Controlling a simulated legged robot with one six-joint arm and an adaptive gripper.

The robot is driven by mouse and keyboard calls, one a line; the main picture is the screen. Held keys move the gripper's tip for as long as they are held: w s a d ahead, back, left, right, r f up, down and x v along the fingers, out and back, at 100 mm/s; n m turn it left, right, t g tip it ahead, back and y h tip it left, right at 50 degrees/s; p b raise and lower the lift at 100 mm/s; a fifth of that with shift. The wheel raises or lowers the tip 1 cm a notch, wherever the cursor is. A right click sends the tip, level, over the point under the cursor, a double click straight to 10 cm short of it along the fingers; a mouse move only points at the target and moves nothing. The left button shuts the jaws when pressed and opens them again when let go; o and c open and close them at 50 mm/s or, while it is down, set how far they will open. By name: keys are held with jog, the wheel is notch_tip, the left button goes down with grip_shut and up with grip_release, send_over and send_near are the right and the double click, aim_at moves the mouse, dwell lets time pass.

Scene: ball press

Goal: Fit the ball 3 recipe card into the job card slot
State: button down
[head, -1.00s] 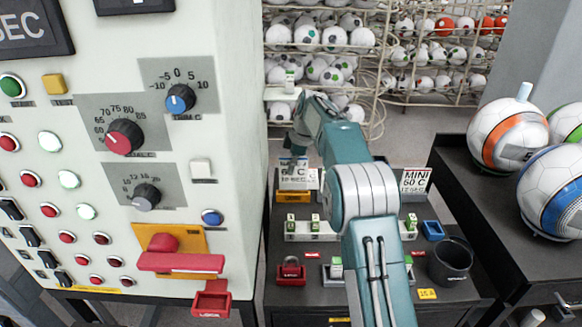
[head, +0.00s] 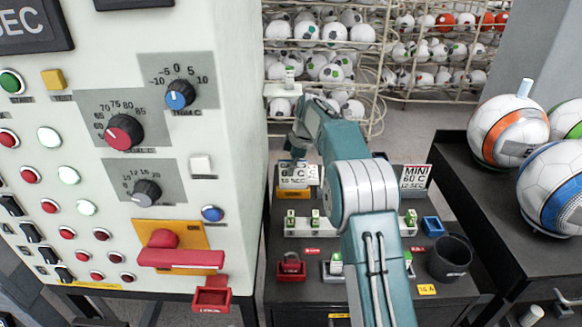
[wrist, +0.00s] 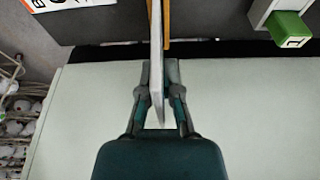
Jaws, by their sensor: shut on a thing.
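My gripper (wrist: 160,72) is shut on a thin pale card (wrist: 157,35), seen edge-on in the wrist view, so its print cannot be read. An orange card holder (wrist: 166,22) is right beside the card; I cannot tell whether they touch. In the head view, my gripper (head: 298,150) is above the left part of the dark table, at white cards (head: 297,173) with partly hidden print. The orange holder (head: 288,194) is below them. A "MINI 60 C" card (head: 415,178) stands farther right. I cannot make out the job card slot.
The press panel (head: 225,120) with knobs and buttons rises close on the left. Large balls (head: 508,132) sit on the right bench.

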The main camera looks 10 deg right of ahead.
jog(key=shift+f, duration=0.8)
jog(key=c, duration=0.7)
grip_release()
jog(key=v, duration=1.1)
jog(key=shift+w, duration=0.1)
jog(key=shift+d+r, duration=0.15)
jog(key=shift+r, duration=0.2)
